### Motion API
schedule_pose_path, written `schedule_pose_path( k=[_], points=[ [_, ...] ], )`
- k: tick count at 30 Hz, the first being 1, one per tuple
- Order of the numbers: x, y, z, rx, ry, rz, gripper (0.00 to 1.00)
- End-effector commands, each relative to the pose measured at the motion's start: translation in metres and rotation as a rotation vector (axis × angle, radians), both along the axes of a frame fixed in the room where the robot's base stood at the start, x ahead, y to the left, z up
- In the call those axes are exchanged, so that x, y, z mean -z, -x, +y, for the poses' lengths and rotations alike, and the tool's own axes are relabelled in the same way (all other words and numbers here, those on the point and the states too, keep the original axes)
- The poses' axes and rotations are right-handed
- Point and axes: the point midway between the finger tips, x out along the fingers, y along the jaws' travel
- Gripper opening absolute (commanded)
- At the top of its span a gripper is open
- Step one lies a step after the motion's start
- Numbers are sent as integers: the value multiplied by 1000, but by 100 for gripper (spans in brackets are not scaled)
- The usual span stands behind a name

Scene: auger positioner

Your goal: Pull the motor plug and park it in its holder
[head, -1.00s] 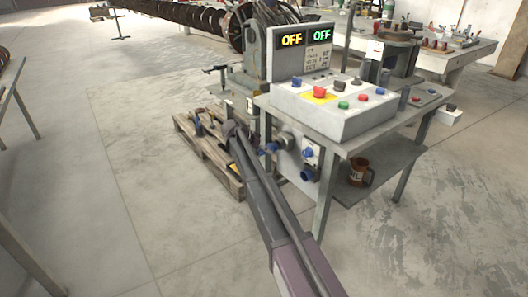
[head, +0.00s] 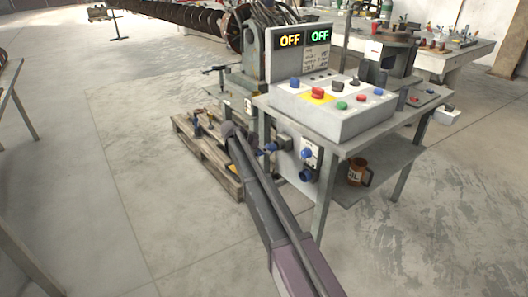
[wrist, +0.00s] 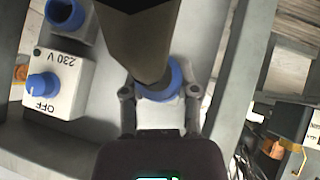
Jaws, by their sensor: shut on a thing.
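My gripper (wrist: 161,92) is shut on a blue-ended plug (wrist: 160,84), one finger on each side of it. A dark tapered shape (wrist: 140,40) covers part of the plug from above, and I cannot tell what it is. In the head view my gripper (head: 263,150) is small, at the left side of the control table, with the plug's blue (head: 271,147) just showing. A round grey fitting (head: 284,141) is close by on the side panel. I cannot tell whether the plug is seated in anything. A blue round socket (head: 306,175), also in the wrist view (wrist: 68,14), is empty-looking; the holder is not clearly identifiable.
A white 230 V switch box (wrist: 58,84) with a blue knob, marked OFF, is on the panel. The table (head: 345,143) carries a button console (head: 330,110); both displays read OFF. A wooden pallet (head: 222,178) lies behind my arm.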

Motion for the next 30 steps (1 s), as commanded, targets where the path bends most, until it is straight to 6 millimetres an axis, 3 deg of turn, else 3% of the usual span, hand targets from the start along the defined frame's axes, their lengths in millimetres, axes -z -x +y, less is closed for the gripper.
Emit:
schedule_pose_path(
  k=[30],
  points=[
    [0,-4,-6,0,0,0,0]
  ],
)
